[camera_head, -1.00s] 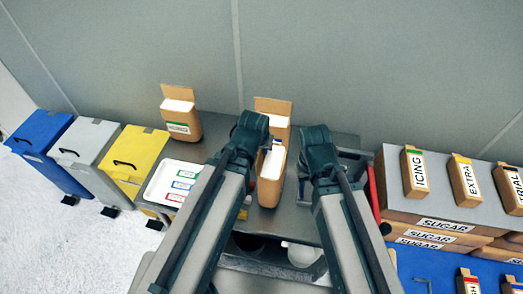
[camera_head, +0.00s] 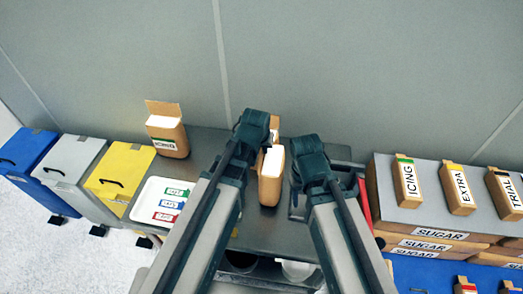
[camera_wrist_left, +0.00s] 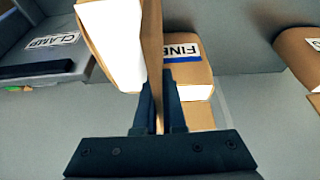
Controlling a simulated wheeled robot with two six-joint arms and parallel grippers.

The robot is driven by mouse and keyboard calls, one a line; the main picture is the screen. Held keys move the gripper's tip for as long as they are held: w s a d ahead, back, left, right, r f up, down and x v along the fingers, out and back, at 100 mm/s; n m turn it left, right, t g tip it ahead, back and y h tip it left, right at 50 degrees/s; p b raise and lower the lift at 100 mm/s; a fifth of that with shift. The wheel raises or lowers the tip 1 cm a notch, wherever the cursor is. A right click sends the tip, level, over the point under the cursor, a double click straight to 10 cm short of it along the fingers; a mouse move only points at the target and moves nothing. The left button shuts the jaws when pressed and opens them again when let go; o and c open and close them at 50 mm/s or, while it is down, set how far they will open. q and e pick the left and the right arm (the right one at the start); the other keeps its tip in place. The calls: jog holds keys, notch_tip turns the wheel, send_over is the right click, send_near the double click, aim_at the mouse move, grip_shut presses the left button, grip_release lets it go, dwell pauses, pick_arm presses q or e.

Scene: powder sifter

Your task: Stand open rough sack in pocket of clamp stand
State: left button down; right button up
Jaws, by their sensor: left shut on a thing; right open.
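An open brown sack with white contents (camera_head: 270,178) is in the middle of the head view, its label out of sight. My left gripper (camera_head: 262,140) is at its left; the left wrist view shows the jaws (camera_wrist_left: 160,105) shut on a thin brown part of this sack (camera_wrist_left: 92,35). The grey clamp stand (camera_wrist_left: 72,58), labelled CLAMP, is at the left of the wrist view, apart from the sack. My right gripper (camera_head: 300,175) is open and empty to the right of the sack; its fingertips are mostly hidden.
A sack labelled FINE (camera_wrist_left: 185,60) stands close behind the held sack. Another open sack (camera_head: 167,136) stands at the back left. A white tray with coloured labels (camera_head: 147,203) lies at the left. Sugar boxes (camera_head: 425,218) stand at the right.

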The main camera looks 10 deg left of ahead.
pick_arm(q)
jog(key=shift+w+d+f, duration=0.1)
jog(key=shift+w+d, duration=0.1)
jog(key=shift+w, duration=0.35)
jog(key=shift+w+d, duration=0.15)
jog(key=shift+w, duration=0.4)
jog(key=shift+s+f+b, duration=0.1)
jog(key=shift+f+b, duration=0.25)
jog(key=shift+b, duration=0.05)
jog(key=shift+f+b, duration=1.4)
jog(key=shift+f, duration=0.1)
jog(key=c, duration=1)
grip_release()
jog(key=shift+s, duration=0.1)
